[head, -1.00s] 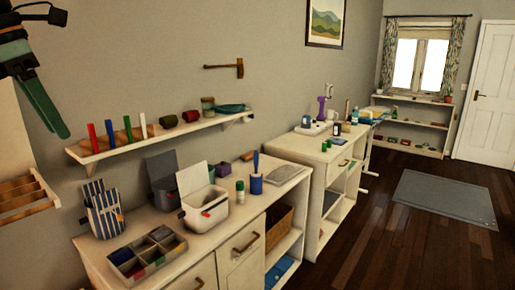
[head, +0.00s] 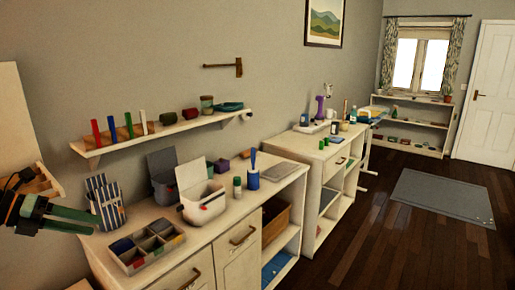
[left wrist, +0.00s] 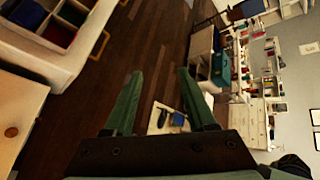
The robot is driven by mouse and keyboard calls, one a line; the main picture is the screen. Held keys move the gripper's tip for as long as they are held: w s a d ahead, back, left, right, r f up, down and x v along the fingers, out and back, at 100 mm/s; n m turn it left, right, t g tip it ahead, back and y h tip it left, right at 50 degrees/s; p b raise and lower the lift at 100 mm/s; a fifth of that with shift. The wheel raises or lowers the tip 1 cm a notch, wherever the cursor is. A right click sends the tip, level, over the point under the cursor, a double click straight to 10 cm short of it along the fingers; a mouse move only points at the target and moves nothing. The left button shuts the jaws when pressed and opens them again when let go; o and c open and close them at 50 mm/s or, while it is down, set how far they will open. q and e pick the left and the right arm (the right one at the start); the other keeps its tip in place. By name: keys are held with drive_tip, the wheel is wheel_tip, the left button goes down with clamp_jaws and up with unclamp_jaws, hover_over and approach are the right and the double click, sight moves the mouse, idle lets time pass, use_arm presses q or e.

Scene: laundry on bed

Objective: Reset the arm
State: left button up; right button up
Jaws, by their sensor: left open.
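My left gripper (head: 92,222) comes in at the lower left edge of the head view. Its two green fingers point right, toward the near end of the white cabinet top (head: 232,205). In the left wrist view the fingers of the left gripper (left wrist: 160,73) are spread apart with nothing between them. Dark wooden floor (left wrist: 100,70) shows beyond them. I cannot tell from the head view whether the gripper touches anything. My right gripper is not in view.
A grey divided tray (head: 146,246), a striped holder (head: 104,203) and a white bin (head: 201,203) stand on the cabinet. A wall shelf (head: 165,131) runs above. Open floor (head: 370,235) lies to the right, with a grey mat (head: 444,198).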

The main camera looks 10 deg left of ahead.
use_arm(q)
drive_tip(key=s+d+f+n+t+y, duration=0.1)
drive_tip(key=s+d+f+n+t, duration=0.15)
drive_tip(key=f+n, duration=0.55)
drive_tip(key=s+d+f+n+t+y, duration=0.1)
drive_tip(key=s+d+f+n+y, duration=0.3)
drive_tip(key=f, duration=0.8)
drive_tip(key=s+d+f+n+t+h, duration=0.1)
drive_tip(key=s+d+f+n+t, duration=0.1)
drive_tip(key=f+n, duration=0.6)
drive_tip(key=s+d+f+n+g, duration=0.1)
drive_tip(key=s+d+f+n, duration=0.2)
drive_tip(key=d, duration=0.4)
drive_tip(key=s+d+f+n+g+y, duration=0.1)
drive_tip(key=s+d+f+n+g, duration=0.1)
drive_tip(key=s+d+f+n, duration=0.2)
drive_tip(key=s+d+f+n+g+y, duration=0.1)
drive_tip(key=s+d+f+n, duration=0.3)
drive_tip(key=d, duration=0.6)
drive_tip(key=shift+d+f+n, duration=0.15)
drive_tip(key=shift+f+n, duration=0.1)
drive_tip(key=shift+n, duration=0.05)
drive_tip(key=shift+c, duration=0.5)
